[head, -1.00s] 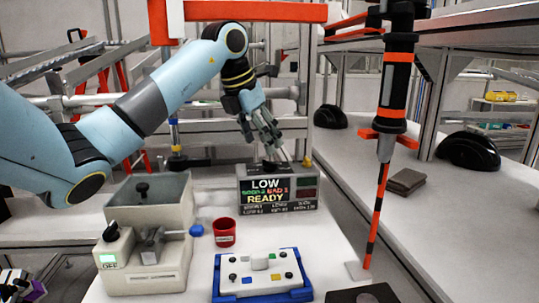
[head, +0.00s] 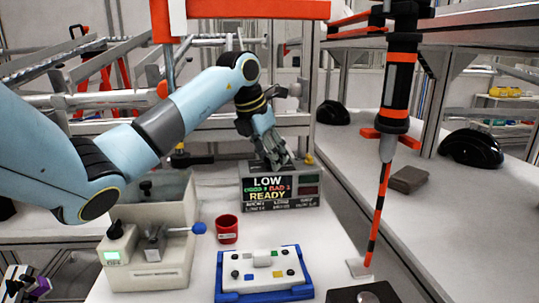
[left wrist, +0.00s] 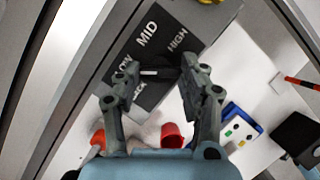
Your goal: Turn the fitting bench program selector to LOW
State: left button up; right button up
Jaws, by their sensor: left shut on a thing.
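The fitting bench display box (head: 280,190) stands at the back of the near bench, and its screen reads LOW and READY. In the left wrist view its black selector plate (left wrist: 147,38) carries the labels LOW, MID and HIGH. The dark selector knob (left wrist: 160,74) has a white line that points left, toward the LOW label. My left gripper (head: 277,164) is down at the top of the box. In the left wrist view its fingers (left wrist: 160,80) are on both sides of the knob, shut on it. My right gripper is not in view.
A red cup (head: 227,230), a blue-framed panel (head: 262,295) and a beige machine (head: 150,272) with a blue-ended lever stand before the box. An orange and black tool (head: 395,90) hangs at right. Black helmet shells (head: 471,149) lie on the right bench.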

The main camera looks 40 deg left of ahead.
pick_arm(q)
jog(key=c, duration=0.3)
jog(key=shift+a+f+m+h+b, duration=0.15)
jog(key=shift+m+h+b, duration=0.15)
jog(key=shift+m+b, duration=0.75)
jog(key=shift+m, duration=0.15)
jog(key=shift+m+h, duration=0.3)
jog(key=shift+m, duration=0.1)
jog(key=shift+r, duration=0.2)
jog(key=o, duration=1.2)
jog(key=shift+c, duration=0.2)
